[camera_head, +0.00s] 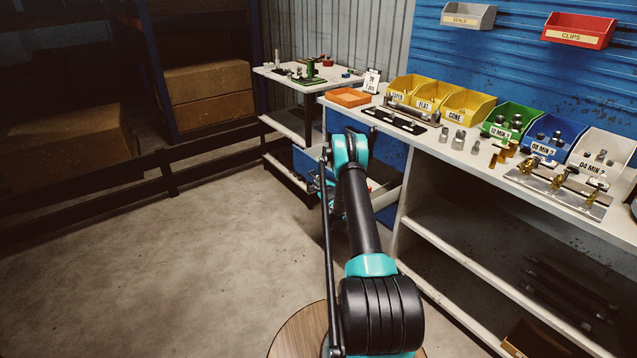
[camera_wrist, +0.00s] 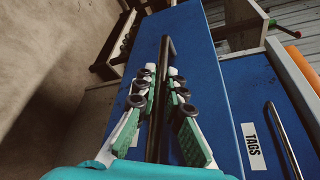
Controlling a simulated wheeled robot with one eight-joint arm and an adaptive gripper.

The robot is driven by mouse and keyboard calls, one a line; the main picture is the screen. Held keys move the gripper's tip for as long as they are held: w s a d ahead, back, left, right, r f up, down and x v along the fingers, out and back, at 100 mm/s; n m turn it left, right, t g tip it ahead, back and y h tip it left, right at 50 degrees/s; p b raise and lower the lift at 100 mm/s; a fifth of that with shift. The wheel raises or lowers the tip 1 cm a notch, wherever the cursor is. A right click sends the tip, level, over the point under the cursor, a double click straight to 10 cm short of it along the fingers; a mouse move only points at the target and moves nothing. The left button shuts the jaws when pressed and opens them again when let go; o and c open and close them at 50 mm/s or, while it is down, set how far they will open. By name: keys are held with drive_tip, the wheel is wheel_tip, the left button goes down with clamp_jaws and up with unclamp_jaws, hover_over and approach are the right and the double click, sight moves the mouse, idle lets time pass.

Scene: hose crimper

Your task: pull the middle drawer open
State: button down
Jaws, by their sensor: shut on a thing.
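In the wrist view my gripper (camera_wrist: 160,73) is shut on a long dark bar handle (camera_wrist: 166,48), with a finger on each side of it. The handle belongs to a blue drawer front (camera_wrist: 198,62), which I take for the middle drawer. This front appears to stand out from the cabinet, nearer to me than the drawer labelled TAGS (camera_wrist: 262,95). My arm hides the gripper and most of the drawer there.
The workbench (camera_head: 428,150) carries an orange tray (camera_head: 348,97), yellow bins (camera_head: 468,107) and metal fittings. A white side table (camera_head: 290,78) stands beyond it. A dark low rail (camera_head: 165,160) runs along the left. The floor (camera_head: 190,260) left of my arm is clear.

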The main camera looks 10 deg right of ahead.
drive_tip(key=shift+s+d, duration=0.1)
drive_tip(key=c, duration=1.6)
unclamp_jaws()
wheel_tip(320, 180, up, 10)
drive_tip(key=shift+r, duration=0.1)
